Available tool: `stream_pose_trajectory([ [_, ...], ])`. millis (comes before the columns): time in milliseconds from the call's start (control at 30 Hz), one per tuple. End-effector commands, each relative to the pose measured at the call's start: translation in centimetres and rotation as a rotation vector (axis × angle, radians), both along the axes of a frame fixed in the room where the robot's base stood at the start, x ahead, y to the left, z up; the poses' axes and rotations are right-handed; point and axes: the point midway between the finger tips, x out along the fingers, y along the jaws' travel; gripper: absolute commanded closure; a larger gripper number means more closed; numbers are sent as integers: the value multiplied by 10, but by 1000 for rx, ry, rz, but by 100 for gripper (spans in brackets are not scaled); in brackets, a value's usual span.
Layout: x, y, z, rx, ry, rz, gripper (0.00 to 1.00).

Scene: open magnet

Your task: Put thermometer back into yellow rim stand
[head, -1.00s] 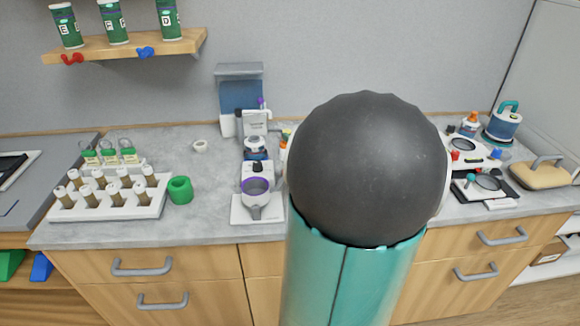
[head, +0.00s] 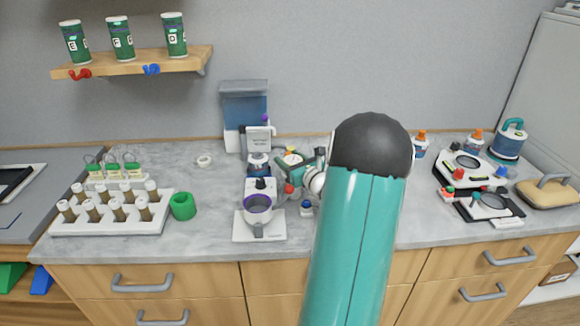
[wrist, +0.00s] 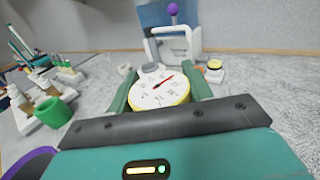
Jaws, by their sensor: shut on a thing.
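The thermometer is a round white dial with a yellow rim and red needle (wrist: 160,94). My gripper (wrist: 160,91) is shut on it, with a green finger at each side, in the wrist view. In the head view the dial (head: 292,158) shows small, left of my gripper (head: 299,164), above the counter's back part. My arm hides part of the counter.
A white device with a purple-rimmed cup (head: 258,207) stands left of my arm. A clear blue tank (head: 245,108) and a purple-knobbed stand (head: 258,138) are behind it. A vial rack (head: 112,214) and green ring (head: 182,206) are left. Clear counter lies between ring and device.

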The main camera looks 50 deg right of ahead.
Motion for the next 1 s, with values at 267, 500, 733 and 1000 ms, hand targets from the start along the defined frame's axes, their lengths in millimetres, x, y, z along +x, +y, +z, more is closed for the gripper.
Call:
stream_pose_trajectory([
  [267,-1,0,-23,1,0,-1,80],
  [500,-1,0,-26,1,1,-1,46],
  [733,-1,0,-25,1,1,-1,28],
  [1000,-7,1,-23,2,2,-2,28],
])
